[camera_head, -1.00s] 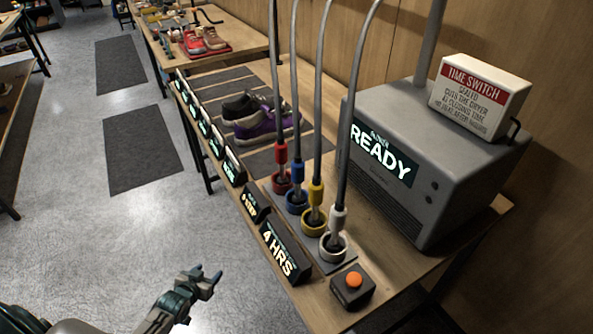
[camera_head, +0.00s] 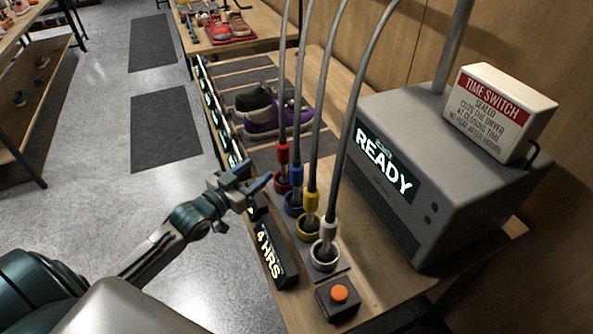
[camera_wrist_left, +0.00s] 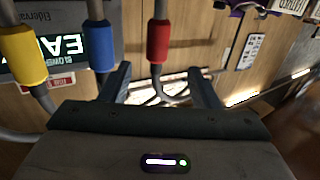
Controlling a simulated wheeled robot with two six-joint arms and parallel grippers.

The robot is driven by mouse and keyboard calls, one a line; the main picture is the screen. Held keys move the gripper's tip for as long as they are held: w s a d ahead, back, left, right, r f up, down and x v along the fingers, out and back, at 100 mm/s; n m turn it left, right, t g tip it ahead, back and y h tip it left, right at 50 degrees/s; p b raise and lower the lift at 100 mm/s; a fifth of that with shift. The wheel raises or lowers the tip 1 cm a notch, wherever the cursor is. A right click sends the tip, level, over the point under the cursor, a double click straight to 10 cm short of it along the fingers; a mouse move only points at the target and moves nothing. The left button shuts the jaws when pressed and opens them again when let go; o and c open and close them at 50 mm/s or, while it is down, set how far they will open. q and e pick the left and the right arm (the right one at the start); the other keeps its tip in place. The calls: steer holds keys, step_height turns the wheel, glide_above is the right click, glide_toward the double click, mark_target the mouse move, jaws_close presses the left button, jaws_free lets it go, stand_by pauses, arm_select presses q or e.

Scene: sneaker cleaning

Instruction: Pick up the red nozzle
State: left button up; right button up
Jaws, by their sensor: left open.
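The red nozzle (camera_head: 283,153) stands upright on its grey hose in a red ring holder (camera_head: 281,186), farthest back in the row of nozzles. My left gripper (camera_head: 258,177) is open, just left of the red nozzle at the bench's front edge. In the left wrist view the red nozzle (camera_wrist_left: 158,41) shows ahead, centred between the two open fingers (camera_wrist_left: 159,70). I see no contact between the fingers and it. My right gripper is not in view.
Blue (camera_head: 296,177), yellow (camera_head: 311,203) and white (camera_head: 329,232) nozzles stand close by in their rings. A "4 HRS" sign (camera_head: 274,254) and a box with an orange button (camera_head: 338,298) sit nearer. A grey dryer (camera_head: 423,205) stands right; purple shoes (camera_head: 268,122) lie behind.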

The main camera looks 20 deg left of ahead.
mark_target(279, 152)
arm_select(q)
steer(key=w, duration=0.1)
steer(key=w+d+r+b, duration=0.1)
steer(key=w, duration=0.1)
steer(key=w+d+b, duration=0.1)
steer(key=shift+w+r, duration=0.2)
steer(key=shift+w, duration=0.2)
steer(key=shift+w+d, duration=0.1)
steer(key=shift+w, duration=0.65)
steer(key=x, duration=0.4)
steer(key=shift+w+f, duration=0.3)
steer(key=shift+f, duration=0.05)
steer(key=shift+s, duration=0.1)
steer(key=shift+c, duration=0.9)
jaws_close()
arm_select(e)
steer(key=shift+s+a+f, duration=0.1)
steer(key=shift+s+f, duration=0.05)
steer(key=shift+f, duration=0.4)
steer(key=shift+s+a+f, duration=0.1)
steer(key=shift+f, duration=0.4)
